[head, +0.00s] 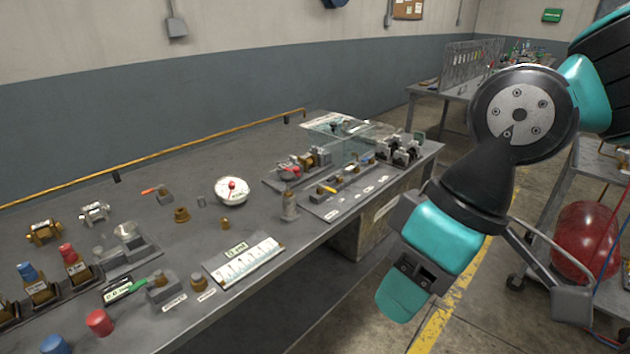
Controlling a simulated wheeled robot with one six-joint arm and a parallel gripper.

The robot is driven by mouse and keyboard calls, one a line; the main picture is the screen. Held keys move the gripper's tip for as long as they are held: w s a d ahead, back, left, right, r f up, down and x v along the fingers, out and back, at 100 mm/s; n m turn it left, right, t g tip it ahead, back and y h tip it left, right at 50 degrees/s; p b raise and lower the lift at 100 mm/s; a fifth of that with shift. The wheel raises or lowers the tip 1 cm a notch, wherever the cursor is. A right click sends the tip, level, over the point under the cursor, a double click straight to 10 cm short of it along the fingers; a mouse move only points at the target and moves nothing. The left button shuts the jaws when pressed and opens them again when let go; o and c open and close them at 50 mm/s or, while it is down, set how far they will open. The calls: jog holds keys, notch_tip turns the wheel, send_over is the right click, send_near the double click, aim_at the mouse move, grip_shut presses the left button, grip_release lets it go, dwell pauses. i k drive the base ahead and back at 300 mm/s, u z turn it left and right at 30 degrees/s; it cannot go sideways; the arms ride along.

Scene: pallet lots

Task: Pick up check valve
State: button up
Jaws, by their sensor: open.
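The tags are too small to read, so I cannot tell for certain which fitting is the check valve. A brass valve body (43,232) and a similar silver valve body (94,212) lie side by side on the left part of the bench. Two upright brass fittings, a larger one (182,215) and a smaller one (225,224), stand near the middle. A grey-brown cylindrical fitting (290,207) stands near the front edge. My gripper (404,288) is open and hangs in front of the bench, to the right, apart from all these parts.
The grey bench (150,250) also carries a white gauge (231,191), a white chart (245,262), red and blue caps, and a clear-walled tray at the far right end. A yellow rail (150,157) runs along the back. A red tank (587,240) stands at right.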

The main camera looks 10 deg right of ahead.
aim_at(307, 160)
jog(key=z, duration=0.7)
jog(key=i, duration=1.15)
jog(key=u, duration=0.45)
jog(key=i, duration=0.85)
jog(key=u, duration=0.8)
